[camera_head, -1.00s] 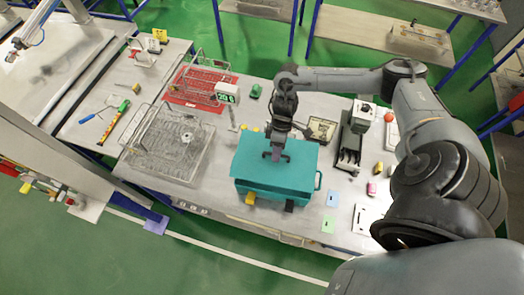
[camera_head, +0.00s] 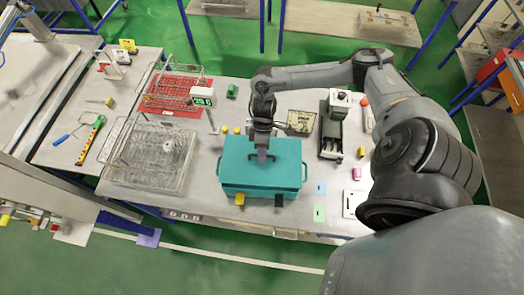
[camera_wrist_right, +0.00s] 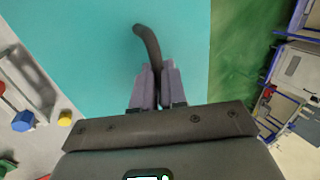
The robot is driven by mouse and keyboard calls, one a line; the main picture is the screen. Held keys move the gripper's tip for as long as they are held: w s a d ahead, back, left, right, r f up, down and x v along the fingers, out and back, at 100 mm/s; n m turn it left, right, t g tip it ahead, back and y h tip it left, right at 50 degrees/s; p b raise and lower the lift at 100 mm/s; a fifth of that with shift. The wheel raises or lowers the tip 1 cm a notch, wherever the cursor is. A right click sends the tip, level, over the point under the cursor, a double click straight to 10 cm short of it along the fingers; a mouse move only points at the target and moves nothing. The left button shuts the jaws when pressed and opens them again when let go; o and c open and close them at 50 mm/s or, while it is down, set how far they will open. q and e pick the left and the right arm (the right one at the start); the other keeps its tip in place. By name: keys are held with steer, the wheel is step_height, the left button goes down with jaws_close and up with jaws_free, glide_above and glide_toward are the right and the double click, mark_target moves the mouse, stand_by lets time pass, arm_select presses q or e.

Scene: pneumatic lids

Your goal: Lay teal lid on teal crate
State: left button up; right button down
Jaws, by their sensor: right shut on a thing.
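The teal crate (camera_head: 262,191) stands on the grey table's front part, with dark handles at its left and right ends. The flat teal lid (camera_head: 285,153) covers the crate's top, roughly lined up with it. Whether it is fully seated or a little above the rim I cannot tell. My right gripper (camera_head: 262,155) points down over the lid's middle, shut on its dark curved handle. The right wrist view shows the fingers (camera_wrist_right: 158,85) closed on this handle (camera_wrist_right: 148,45), with the teal lid (camera_wrist_right: 90,50) filling much of the picture. The crate's inside is hidden. My left gripper is out of view.
A wire basket (camera_head: 115,150) stands left of the crate, with a red rack (camera_head: 171,105) behind it. A black device (camera_head: 331,135), a pink object (camera_head: 357,173) and small cards (camera_head: 319,213) lie to the right.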

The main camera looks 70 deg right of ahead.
steer(key=shift+f+b, duration=1.1)
steer(key=shift+f, duration=1.3)
steer(key=shift+p, duration=0.3)
steer(key=shift+p, duration=0.35)
stand_by(0.4)
steer(key=shift+f, duration=0.3)
